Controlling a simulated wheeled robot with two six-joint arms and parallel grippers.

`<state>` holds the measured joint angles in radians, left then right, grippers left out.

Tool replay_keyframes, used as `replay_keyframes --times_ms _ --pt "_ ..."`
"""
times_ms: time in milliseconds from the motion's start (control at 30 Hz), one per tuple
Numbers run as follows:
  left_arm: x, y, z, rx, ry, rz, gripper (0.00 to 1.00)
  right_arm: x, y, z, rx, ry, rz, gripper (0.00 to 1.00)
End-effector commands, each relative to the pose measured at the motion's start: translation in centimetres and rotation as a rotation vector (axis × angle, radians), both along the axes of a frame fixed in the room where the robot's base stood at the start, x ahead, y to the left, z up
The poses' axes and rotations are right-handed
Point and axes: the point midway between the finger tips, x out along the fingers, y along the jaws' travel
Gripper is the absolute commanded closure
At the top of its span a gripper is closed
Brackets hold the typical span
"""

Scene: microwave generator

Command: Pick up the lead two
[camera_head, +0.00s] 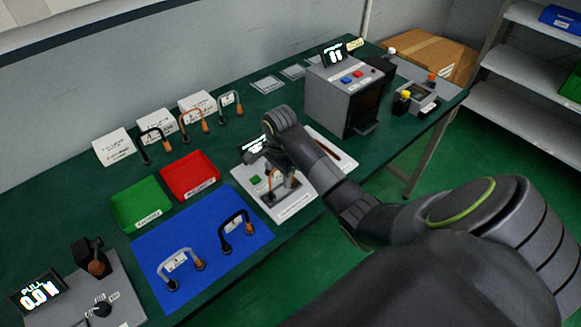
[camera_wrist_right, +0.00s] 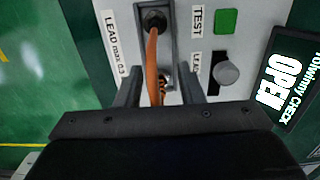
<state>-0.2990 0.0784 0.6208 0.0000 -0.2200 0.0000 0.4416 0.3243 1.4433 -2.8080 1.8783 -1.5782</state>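In the head view the right gripper (camera_head: 284,180) is above the tester board (camera_head: 292,208). A grey lead (camera_head: 182,262) and a black lead (camera_head: 235,236) lie on the blue mat (camera_head: 215,285). Black (camera_head: 155,133), orange (camera_head: 192,118) and grey (camera_head: 229,97) leads stand at the back by white cards. Their number labels are too small to read. My left gripper is out of view.
A green tray (camera_head: 141,204) and a red tray (camera_head: 190,175) stand left of the tester. The tester's screen (camera_wrist_right: 283,80) reads OPEN. A grey machine (camera_head: 340,95) stands behind to the right, and a pull gauge (camera_head: 95,290) at the front left.

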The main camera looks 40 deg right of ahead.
Motion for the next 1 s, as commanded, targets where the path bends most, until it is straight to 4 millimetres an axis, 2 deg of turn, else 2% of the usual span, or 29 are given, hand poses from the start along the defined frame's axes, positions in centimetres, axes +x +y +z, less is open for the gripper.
replay_keyframes --times_ms 100,200,467,833,1000 --pt "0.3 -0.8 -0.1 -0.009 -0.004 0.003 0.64 0.0 0.1 0.0 0.000 -0.001 0.001 0.65" --pt "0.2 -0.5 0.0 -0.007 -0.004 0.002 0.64 0.0 0.1 0.0 0.000 -0.001 0.001 0.65" --pt "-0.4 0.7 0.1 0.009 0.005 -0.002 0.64 0.0 0.1 0.0 0.000 -0.001 0.000 0.99" --pt "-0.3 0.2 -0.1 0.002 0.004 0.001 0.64 0.0 0.0 0.1 0.000 0.000 0.000 1.00" --pt "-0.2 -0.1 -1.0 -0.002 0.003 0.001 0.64 0.1 0.0 2.0 -0.002 -0.006 0.001 1.00"
